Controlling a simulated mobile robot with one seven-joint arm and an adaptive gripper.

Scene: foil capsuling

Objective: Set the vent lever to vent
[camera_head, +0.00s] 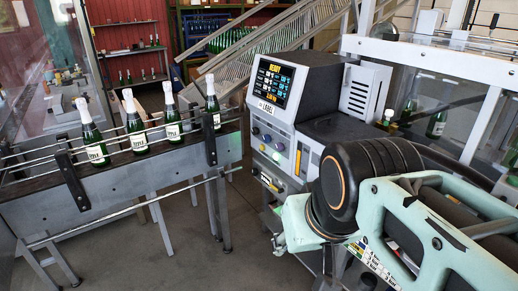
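The vent lever cannot be picked out for certain. A grey machine (292,128) with a lit screen (273,80) reading "READY" stands in the middle. Its front has small coloured buttons (266,138), a vertical yellow-edged strip (299,158) and a small part with yellow (268,182) lower down. None of these is clearly a lever. My mint-green arm with its dark round joint fills the lower right and hides the machine's lower right side. My gripper is not seen, so its state and place are not shown.
A conveyor (115,182) with rails at left carries several green bottles (134,125) with white tops. A clear-walled enclosure (440,65) with more bottles stands at right. Bare floor (195,245) lies between conveyor and machine.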

